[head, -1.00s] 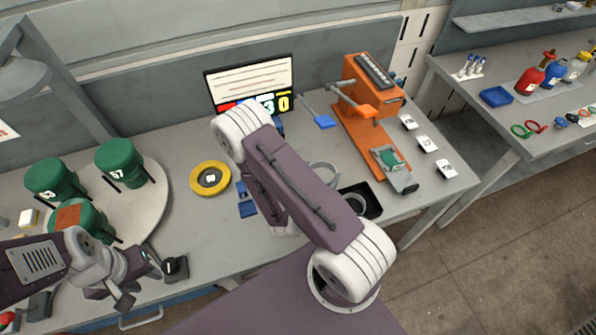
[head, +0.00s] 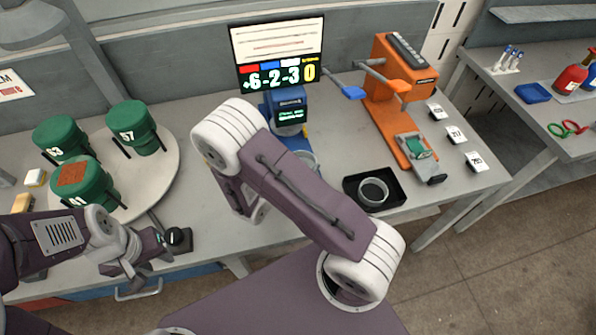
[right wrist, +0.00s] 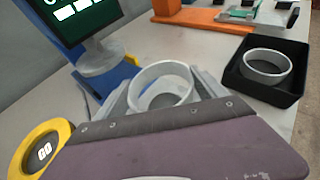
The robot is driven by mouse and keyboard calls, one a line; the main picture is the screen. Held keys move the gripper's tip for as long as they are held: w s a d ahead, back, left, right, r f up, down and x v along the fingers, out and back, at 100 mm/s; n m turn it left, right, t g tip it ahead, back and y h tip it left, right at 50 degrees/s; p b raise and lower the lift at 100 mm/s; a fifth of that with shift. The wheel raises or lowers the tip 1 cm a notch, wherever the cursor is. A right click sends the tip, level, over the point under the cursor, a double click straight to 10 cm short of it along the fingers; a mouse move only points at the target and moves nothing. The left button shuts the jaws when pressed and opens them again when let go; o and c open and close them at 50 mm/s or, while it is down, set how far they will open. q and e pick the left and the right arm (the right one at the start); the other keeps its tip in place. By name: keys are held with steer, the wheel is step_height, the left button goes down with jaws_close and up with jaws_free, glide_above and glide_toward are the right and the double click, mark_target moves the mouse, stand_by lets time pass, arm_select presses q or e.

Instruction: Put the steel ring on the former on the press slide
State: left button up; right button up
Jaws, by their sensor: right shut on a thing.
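In the right wrist view, a steel ring (right wrist: 163,85) is held between the fingers of my right gripper (right wrist: 165,100). In the head view my own forearm hides this gripper. The orange press (head: 398,85) stands at the back right. Its slide (head: 422,165) points forward and carries a green former (head: 415,147), with no ring seen on it. A second steel ring (head: 373,191) lies in a black tray (head: 398,200) left of the slide. My left gripper (head: 150,262) is empty, its fingers apart, beside a black knob (head: 177,237).
A blue device with a screen (head: 291,112) stands behind my right arm. A yellow disc (right wrist: 24,150) lies left of the held ring in the wrist view. Green containers (head: 132,127) stand on a round plate at left. Numbered cards (head: 456,135) lie right of the press.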

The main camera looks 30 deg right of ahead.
steer(key=shift+w+a+f, duration=0.1)
steer(key=shift+w+f, duration=0.05)
steer(key=shift+w, duration=0.05)
steer(key=f, duration=0.3)
steer(key=shift+s, duration=0.2)
steer(key=shift+w+f, duration=0.15)
steer(key=shift+f, duration=0.55)
steer(key=o, duration=1.5)
steer(key=shift+c, duration=0.2)
steer(key=shift+r, duration=0.35)
steer(key=v, duration=1.2)
steer(key=s+d+m+g+y, duration=0.5)
steer(key=s+m+g, duration=0.45)
steer(key=m, duration=0.45)
steer(key=w+a+r+m+t+y, duration=0.1)
steer(key=m+y, duration=0.1)
steer(key=m, duration=0.1)
steer(key=w+a+r+m+t+y, duration=0.1)
steer(key=r+m+y, duration=0.1)
steer(key=m, duration=0.2)
steer(key=r+m+t+y, duration=0.1)
steer(key=m+y, duration=0.1)
steer(key=m, duration=0.1)
steer(key=shift+w+a+r+m+t+y+b, duration=0.25)
steer(key=shift+w+a+m+y+b, duration=0.05)
steer(key=shift+w+a+m+y, duration=0.1)
